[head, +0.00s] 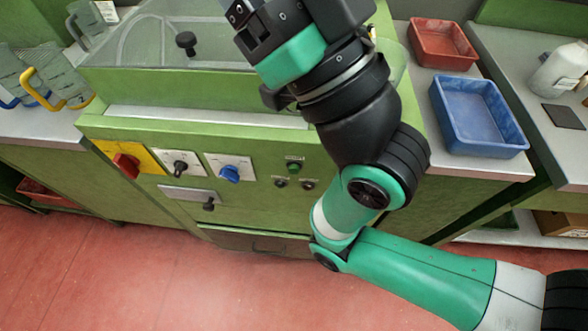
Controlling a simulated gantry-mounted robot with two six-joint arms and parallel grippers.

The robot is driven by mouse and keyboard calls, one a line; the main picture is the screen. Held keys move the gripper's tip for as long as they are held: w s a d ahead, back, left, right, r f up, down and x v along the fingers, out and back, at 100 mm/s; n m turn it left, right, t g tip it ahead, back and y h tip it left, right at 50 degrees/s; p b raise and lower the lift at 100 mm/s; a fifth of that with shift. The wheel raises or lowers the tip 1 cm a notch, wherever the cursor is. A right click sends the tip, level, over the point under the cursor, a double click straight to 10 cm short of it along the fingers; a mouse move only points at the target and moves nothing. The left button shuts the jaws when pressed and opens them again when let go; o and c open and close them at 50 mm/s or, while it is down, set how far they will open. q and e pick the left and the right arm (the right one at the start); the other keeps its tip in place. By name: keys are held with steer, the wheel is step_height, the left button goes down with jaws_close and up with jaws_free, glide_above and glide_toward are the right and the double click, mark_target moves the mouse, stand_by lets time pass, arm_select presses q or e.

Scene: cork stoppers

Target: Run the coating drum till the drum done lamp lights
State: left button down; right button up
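The green coating machine (240,135) stands in the middle, with a clear lid (140,50) carrying a black knob (186,42) on top. Its front panel has a red rotary switch (126,165) on a yellow plate, a black switch (180,168) and a blue knob (230,173). To their right sit a small green button or lamp (293,168) and two small dark round fittings (281,182). I cannot tell which is the done lamp or whether any is lit. My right arm crosses in front; its end is over the machine top, fingertips not discernible. My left gripper is out of view.
A blue tray (478,150) and a red tray (443,65) stand on the right counter. A white bottle (558,68) is at far right. Clear jugs with yellow (40,92) and blue handles stand at left. A lower lever (208,204) juts from the panel.

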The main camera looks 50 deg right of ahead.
jaws_close()
stand_by(1.4)
